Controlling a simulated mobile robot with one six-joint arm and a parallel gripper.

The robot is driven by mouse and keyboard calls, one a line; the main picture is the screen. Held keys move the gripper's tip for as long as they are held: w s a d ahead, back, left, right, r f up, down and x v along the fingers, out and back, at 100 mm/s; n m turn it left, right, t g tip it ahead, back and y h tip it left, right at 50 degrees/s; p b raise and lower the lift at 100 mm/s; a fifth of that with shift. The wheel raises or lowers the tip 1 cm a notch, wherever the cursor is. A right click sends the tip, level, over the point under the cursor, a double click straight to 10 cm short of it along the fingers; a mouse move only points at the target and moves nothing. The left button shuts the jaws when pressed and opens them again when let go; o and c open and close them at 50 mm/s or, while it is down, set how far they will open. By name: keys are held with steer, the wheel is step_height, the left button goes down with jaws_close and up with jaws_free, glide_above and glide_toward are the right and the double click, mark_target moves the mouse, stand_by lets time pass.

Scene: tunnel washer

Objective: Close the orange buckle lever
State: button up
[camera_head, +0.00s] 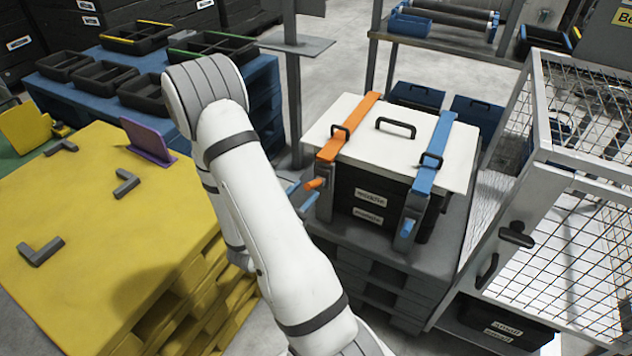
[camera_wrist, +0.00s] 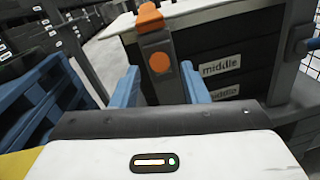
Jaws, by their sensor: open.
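The orange buckle lever (camera_head: 316,183) sits on the front of the stacked dark crates, below the orange strap (camera_head: 349,125). Its rounded orange end sticks outward from a grey buckle body. In the head view my gripper (camera_head: 301,195) is largely hidden by my arm, left of the buckle.
A blue strap (camera_head: 433,152) with a blue lever (camera_head: 407,228) runs over the white lid (camera_head: 450,150) to the right. The lid has a black handle (camera_head: 396,127). A yellow table (camera_head: 100,230) stands left, a wire cage (camera_head: 570,200) right. A grey post (camera_head: 293,90) rises behind my arm.

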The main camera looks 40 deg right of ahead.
mark_target(316, 180)
steer(key=x, duration=0.5)
steer(key=shift+w+d, duration=0.1)
steer(key=shift+d, duration=0.25)
jaws_close()
stand_by(0.3)
